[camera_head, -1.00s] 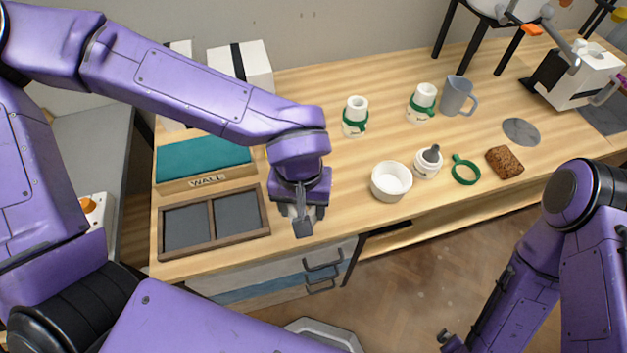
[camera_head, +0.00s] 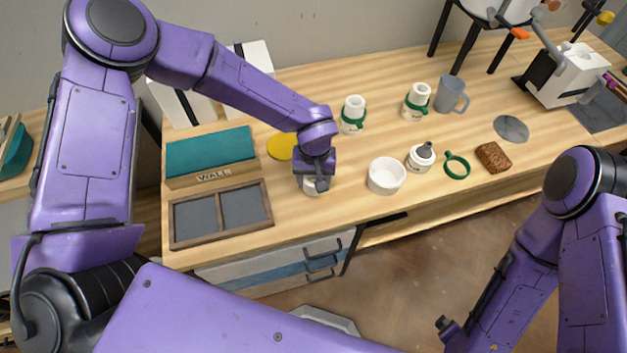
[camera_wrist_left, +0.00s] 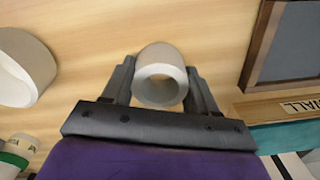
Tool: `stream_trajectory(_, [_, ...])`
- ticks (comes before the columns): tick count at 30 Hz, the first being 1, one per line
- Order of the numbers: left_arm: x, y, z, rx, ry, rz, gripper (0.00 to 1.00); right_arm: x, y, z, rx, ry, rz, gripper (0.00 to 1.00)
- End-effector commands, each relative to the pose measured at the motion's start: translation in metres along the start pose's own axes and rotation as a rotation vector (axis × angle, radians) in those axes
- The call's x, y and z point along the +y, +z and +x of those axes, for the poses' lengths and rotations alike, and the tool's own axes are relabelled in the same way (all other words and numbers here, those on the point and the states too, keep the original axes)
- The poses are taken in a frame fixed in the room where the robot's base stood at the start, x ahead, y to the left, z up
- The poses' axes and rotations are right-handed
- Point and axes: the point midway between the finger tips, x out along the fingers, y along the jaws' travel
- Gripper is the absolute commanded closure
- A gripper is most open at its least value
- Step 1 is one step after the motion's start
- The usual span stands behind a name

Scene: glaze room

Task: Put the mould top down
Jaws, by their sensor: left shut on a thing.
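The mould top is a white, thick-walled hollow cylinder (camera_wrist_left: 172,55); in the head view only a small white part of it (camera_head: 313,188) shows under my left gripper. My left gripper (camera_head: 316,182) is shut on it, with one finger on each side in the left wrist view (camera_wrist_left: 160,82). It is low over the table between the framed slates and the white bowl; I cannot tell if it touches the wood. A white mould piece (camera_head: 420,160) with a dark grey piece in its top stands right of the bowl. My right gripper is out of view.
A white bowl (camera_head: 387,178) stands close right of my left gripper. The wooden frame (camera_head: 221,229) and the teal-topped WALL block (camera_head: 210,179) lie left.

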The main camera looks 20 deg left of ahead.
Motion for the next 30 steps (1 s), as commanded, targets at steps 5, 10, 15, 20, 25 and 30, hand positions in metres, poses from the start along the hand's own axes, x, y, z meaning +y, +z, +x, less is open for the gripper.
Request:
stream_trajectory(5, [0.0, 0.001, 0.02, -0.001, 0.0, 0.002, 0.74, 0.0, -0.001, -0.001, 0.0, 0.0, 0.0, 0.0])
stream_trajectory(10, [0.0, 0.001, 0.02, -0.001, 0.0, 0.001, 0.74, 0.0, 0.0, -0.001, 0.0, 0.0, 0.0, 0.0])
stream_trajectory(15, [0.0, 0.001, 0.022, -0.001, 0.0, 0.0, 0.19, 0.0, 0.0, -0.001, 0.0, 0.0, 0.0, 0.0])
stream_trajectory(20, [0.0, 0.001, 0.022, -0.001, 0.0, 0.0, 0.16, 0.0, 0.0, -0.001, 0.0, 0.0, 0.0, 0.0])
stream_trajectory(25, [0.0, 0.001, 0.019, 0.0, 0.0, 0.0, 0.16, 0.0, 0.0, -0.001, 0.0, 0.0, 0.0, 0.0])
stream_trajectory(30, [0.001, 0.0, -0.009, 0.002, 0.004, -0.001, 0.16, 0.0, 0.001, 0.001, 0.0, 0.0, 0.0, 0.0])
